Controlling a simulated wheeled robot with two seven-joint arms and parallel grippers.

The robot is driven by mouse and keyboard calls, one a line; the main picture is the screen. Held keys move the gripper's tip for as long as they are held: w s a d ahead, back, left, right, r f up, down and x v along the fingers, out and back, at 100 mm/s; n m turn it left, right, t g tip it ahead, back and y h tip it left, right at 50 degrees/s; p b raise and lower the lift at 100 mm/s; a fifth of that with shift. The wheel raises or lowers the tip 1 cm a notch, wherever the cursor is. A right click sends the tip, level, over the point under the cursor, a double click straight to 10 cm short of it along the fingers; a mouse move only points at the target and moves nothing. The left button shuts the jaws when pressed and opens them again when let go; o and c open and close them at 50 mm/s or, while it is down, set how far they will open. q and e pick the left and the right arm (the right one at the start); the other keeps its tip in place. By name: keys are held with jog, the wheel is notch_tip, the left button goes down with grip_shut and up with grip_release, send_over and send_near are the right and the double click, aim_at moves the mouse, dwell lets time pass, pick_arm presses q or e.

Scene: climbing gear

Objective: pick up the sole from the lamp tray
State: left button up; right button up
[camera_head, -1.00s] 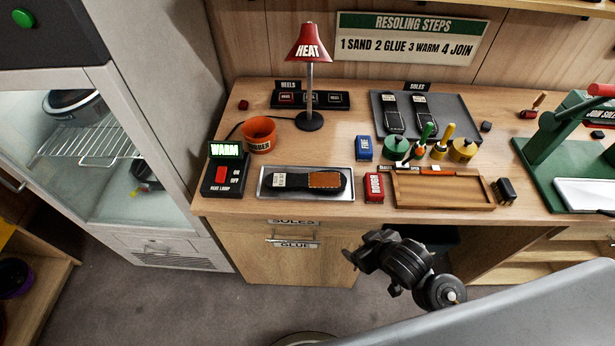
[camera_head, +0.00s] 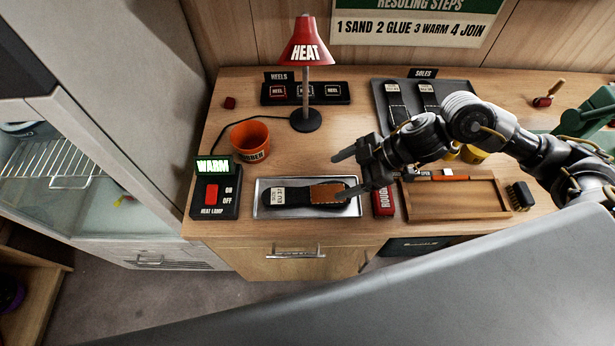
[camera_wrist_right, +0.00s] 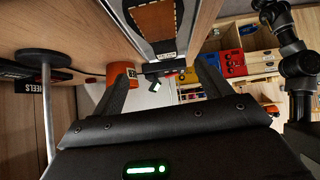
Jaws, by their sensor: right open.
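The sole (camera_head: 300,195) lies flat in the silver lamp tray (camera_head: 262,208), black with a pale label at its left and a brown patch at its right. My right gripper (camera_head: 338,177) is open and empty, reaching in from the right, with its fingers around or above the sole's right end; I cannot tell whether they touch it. In the right wrist view the sole (camera_wrist_right: 155,25) and tray (camera_wrist_right: 117,8) show at the top, beyond the spread fingers (camera_wrist_right: 160,88). My left gripper is not in view.
The red heat lamp (camera_head: 305,55) stands behind the tray. An orange cup (camera_head: 250,139) and the lamp switch box (camera_head: 214,197) are to the left. A red block (camera_head: 383,201) and a wooden tray (camera_head: 455,207) sit to the right. Soles lie on a dark rack behind.

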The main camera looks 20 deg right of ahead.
aim_at(311, 194)
jog(key=shift+d, duration=0.55)
jog(key=shift+s+r, duration=0.15)
jog(key=shift+s+a+f, duration=0.2)
jog(key=shift+s+a, duration=0.05)
jog(key=x, duration=0.3)
jog(key=shift+w+a+f+p, duration=0.1)
jog(key=shift+w+f+p, duration=0.1)
jog(key=shift+f+p, duration=0.2)
jog(key=shift+a+f, duration=0.2)
jog(key=shift+f, duration=0.05)
jog(key=shift+a+f, duration=0.1)
jog(key=shift+a, duration=0.1)
jog(key=p+x, duration=0.1)
jog(key=x, duration=0.3)
jog(key=shift+d+f, duration=0.1)
jog(key=shift+f, duration=0.05)
jog(key=shift+a+f, duration=0.35)
jog(key=shift+f, duration=0.05)
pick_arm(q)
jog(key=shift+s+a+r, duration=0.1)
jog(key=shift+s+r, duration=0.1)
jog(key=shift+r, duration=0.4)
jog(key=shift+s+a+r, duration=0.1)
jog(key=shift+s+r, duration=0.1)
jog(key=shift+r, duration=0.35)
pick_arm(e)
jog(key=shift+w, duration=0.1)
jog(key=c, duration=1.1)
